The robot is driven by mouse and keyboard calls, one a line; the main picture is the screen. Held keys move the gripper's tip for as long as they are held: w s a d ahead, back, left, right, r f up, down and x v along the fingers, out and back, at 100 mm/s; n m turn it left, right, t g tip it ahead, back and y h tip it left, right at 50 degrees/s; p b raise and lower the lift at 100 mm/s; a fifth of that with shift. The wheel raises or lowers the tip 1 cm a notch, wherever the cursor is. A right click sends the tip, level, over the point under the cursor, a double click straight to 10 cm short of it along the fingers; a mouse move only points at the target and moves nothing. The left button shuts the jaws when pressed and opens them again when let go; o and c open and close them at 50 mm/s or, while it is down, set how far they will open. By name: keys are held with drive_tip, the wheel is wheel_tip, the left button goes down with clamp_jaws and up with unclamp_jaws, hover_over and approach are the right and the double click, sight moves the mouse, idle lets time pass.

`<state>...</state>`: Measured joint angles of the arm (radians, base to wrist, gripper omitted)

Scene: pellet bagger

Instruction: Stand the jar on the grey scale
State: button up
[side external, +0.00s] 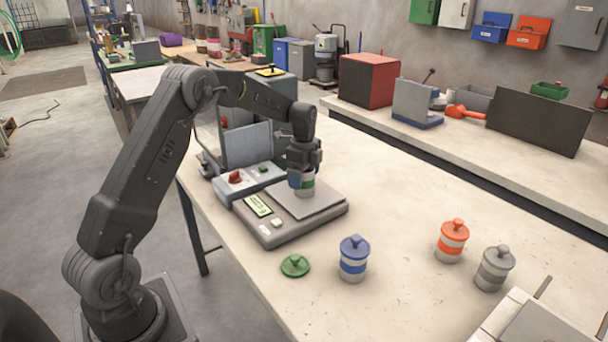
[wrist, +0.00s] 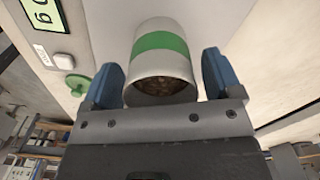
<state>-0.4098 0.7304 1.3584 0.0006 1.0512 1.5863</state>
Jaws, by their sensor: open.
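The jar (side external: 306,186) is white with a green band and stands upright on the plate of the grey scale (side external: 270,233). In the wrist view the jar (wrist: 160,45) has no lid on, and brown pellets show inside its mouth. My gripper (side external: 303,168) is above the jar with its fingers down around it. In the wrist view my gripper (wrist: 160,78) is open, one blue-padded finger on each side of the jar, with small gaps showing. A green lid (side external: 295,265) lies on the table in front of the scale.
A blue-lidded jar (side external: 354,260), an orange-lidded jar (side external: 452,242) and a grey-lidded jar (side external: 494,268) stand to the right on the table. A machine with a red knob (side external: 235,178) stands behind the scale at left. The table right of the scale is clear.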

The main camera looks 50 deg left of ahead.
wheel_tip(320, 180, up, 12)
drive_tip(key=s+d+r+n+t, duration=0.1)
drive_tip(key=s+d+r+n, duration=0.1)
drive_tip(key=s+d+r, duration=0.25)
drive_tip(key=s+d+r+n+t, duration=0.2)
drive_tip(key=s+d+r+n, duration=0.2)
drive_tip(key=s+d, duration=0.45)
drive_tip(key=s+d+f+n+t, duration=0.1)
drive_tip(key=s+d+f+n, duration=0.1)
drive_tip(key=s, duration=0.6)
drive_tip(key=s+d+f+n+t, duration=0.1)
drive_tip(key=s+d+f+n, duration=0.1)
drive_tip(key=s+d+n, duration=0.3)
drive_tip(key=s+d, duration=0.1)
drive_tip(key=s, duration=0.3)
drive_tip(key=shift+d+f+t, duration=0.2)
drive_tip(key=shift+f+t, duration=0.1)
drive_tip(key=shift+f, duration=0.05)
